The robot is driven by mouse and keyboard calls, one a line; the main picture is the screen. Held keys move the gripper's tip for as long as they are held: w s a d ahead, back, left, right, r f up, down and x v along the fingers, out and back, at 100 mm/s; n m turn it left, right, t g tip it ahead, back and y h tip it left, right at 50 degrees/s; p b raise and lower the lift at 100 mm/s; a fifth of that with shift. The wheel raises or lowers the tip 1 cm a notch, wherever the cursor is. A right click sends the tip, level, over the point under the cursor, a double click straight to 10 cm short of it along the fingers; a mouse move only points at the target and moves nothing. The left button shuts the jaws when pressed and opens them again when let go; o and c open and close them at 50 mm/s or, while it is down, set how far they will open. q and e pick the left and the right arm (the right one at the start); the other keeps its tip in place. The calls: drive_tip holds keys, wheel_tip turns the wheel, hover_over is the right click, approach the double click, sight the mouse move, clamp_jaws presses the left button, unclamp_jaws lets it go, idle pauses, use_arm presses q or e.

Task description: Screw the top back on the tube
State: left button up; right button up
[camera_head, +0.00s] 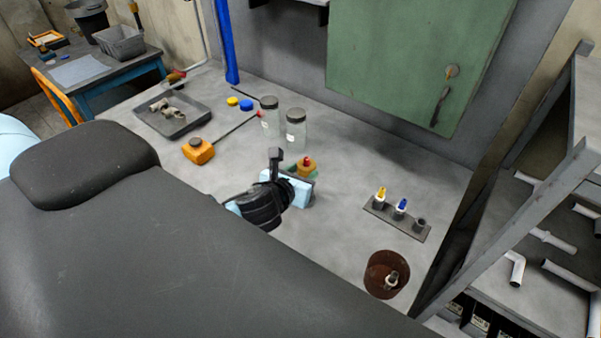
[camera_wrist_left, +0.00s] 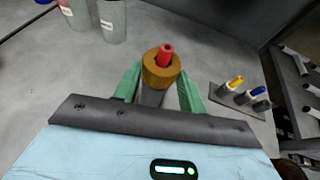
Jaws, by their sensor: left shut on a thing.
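My left gripper (camera_head: 303,177) shows near the middle of the head view; its green fingers (camera_wrist_left: 160,90) also show in the left wrist view. In the head view the red tip (camera_head: 306,160) shows just beyond the gripper body. The tube's lower end is hidden. My right gripper is in neither view.
A dark rack (camera_head: 397,218) holds a yellow-tipped and a blue-tipped piece beside a dark holder. A brown round container (camera_head: 375,277) stands nearer. Bench between gripper and rack is clear.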

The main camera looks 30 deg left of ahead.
use_arm(q)
drive_tip(key=o, duration=1.1)
drive_tip(key=shift+o, duration=0.2)
drive_tip(key=v, duration=0.7)
drive_tip(key=shift+s, duration=0.4)
drive_tip(key=shift+d+r, duration=0.1)
